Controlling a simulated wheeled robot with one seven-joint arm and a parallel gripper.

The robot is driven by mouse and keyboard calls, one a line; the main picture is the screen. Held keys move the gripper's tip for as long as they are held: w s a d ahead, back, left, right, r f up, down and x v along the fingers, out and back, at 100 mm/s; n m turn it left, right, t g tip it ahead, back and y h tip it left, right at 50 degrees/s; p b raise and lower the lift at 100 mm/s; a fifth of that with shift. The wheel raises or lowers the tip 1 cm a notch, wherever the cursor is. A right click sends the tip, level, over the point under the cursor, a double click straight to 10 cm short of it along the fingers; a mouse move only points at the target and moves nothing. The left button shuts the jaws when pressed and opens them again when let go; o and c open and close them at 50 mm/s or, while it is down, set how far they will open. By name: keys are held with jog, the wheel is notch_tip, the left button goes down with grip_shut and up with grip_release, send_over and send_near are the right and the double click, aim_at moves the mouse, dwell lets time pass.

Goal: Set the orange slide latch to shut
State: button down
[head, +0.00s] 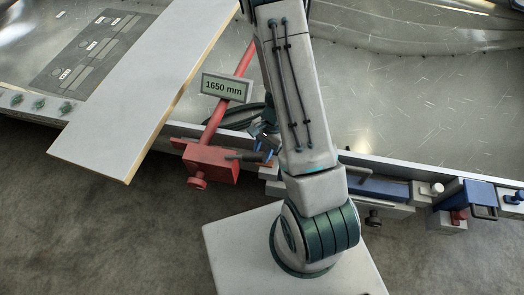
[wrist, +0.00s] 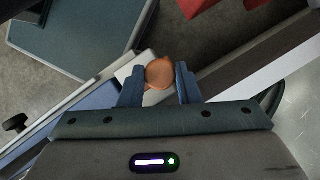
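The orange latch knob (wrist: 159,74) is round and shows in the wrist view, on a pale plate beside a blue bar (wrist: 88,122). My gripper (wrist: 161,80) has one finger on each side of the knob. The fingers stand apart, and a narrow gap seems to show on the right; contact on the left is unclear. In the head view my gripper (head: 267,152) is at the hull's edge rail, partly hidden by my arm. The knob cannot be made out there.
A red clamp (head: 210,162) with a red post and a "1650 mm" sign (head: 226,87) stands close left of my gripper. A pale board (head: 150,85) lies further left. Blue and grey fittings (head: 478,194) line the rail at right.

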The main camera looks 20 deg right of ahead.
jog(key=shift+s+d+b, duration=0.15)
jog(key=shift+s+d, duration=0.25)
jog(key=shift+d, duration=0.3)
jog(key=shift+s+d+b, duration=0.15)
jog(key=shift+s+d, duration=0.2)
jog(key=shift+d, duration=0.3)
jog(key=shift+s+d+b, duration=0.15)
jog(key=shift+s+d, duration=0.25)
jog(key=shift+d, duration=0.3)
jog(key=c, duration=1.1)
grip_release()
jog(key=shift+a, duration=0.1)
jog(key=shift+r, duration=0.1)
jog(key=shift+w+r, duration=0.15)
jog(key=shift+r, duration=0.1)
jog(key=p+v, duration=0.2)
jog(key=v, duration=1.1)
